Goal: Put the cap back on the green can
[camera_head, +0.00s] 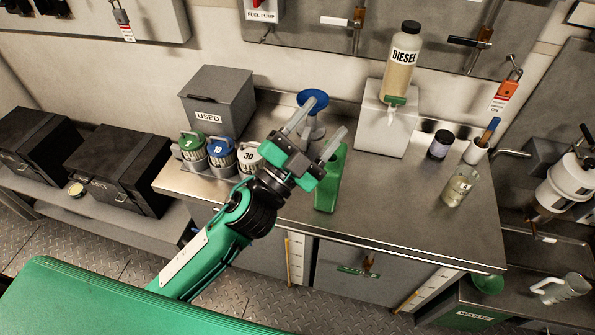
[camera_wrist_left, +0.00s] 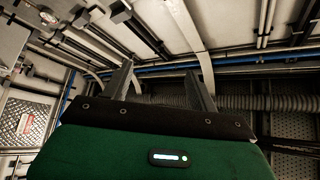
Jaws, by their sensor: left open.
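The green can (camera_head: 328,192) stands on the metal bench, partly behind my left gripper, so its top and mouth are hidden. I cannot make out its cap in either view. My left gripper (camera_head: 322,120) is open and empty, its fingers apart and tilted up, in front of the can in the head view. In the left wrist view my left gripper (camera_wrist_left: 162,82) also shows open, with only pipes and wall panels beyond the fingers. My right gripper is not in view.
A blue funnel (camera_head: 312,97) stands behind the gripper. A grey USED box (camera_head: 218,100) and several lidded canisters (camera_head: 221,155) are on the left. A DIESEL bottle (camera_head: 402,60) sits on a stand. A dark jar (camera_head: 440,145) and a glass (camera_head: 459,187) are right. The front bench middle is clear.

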